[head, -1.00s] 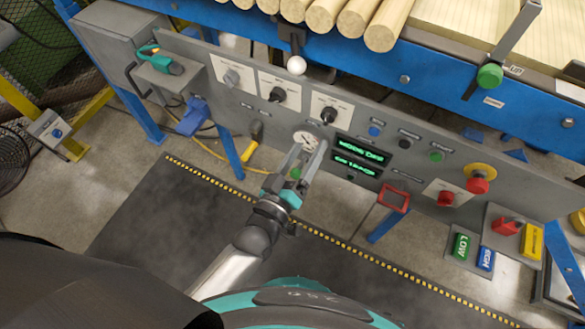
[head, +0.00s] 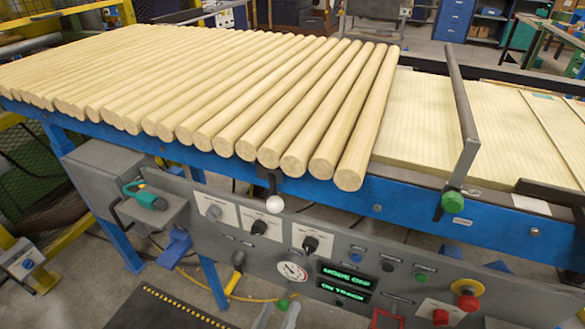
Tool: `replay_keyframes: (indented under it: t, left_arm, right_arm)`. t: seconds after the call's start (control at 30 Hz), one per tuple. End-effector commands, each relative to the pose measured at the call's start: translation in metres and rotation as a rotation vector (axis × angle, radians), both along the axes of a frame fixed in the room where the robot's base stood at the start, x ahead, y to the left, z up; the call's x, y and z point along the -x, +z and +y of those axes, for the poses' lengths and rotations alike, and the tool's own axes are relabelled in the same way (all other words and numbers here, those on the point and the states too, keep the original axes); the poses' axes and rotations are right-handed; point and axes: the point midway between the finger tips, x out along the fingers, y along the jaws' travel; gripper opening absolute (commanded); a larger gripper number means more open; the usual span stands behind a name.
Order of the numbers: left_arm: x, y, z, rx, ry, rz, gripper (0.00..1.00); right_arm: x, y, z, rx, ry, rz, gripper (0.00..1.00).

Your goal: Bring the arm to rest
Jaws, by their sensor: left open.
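The rest of my left arm is out of the picture. My right gripper is not in view.
Many turned wood rods (head: 240,95) lie side by side on the blue-framed line (head: 400,212). Above the gauge are knobs and a white-balled lever (head: 275,204). A red-and-yellow stop button (head: 467,300) is at right.

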Motion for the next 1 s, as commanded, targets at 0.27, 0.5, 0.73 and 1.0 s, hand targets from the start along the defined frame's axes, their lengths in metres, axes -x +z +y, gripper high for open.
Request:
replay_keyframes:
  t: [0.27, 0.5, 0.73, 1.0]
  left_arm:
    - [0.009, -0.043, 0.01, -0.155, -0.022, 0.145, 0.74]
    - [0.068, -0.142, 0.052, -0.502, -0.11, 0.525, 0.74]
    - [0.172, -0.2, 0.104, -0.762, -0.249, 0.914, 0.74]
    - [0.263, -0.213, 0.135, -0.894, -0.389, 1.194, 0.74]
  right_arm:
    - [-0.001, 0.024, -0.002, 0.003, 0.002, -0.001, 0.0]
    - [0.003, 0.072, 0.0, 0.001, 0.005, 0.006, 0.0]
    - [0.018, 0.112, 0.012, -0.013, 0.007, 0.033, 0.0]
    - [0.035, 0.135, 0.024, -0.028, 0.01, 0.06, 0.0]
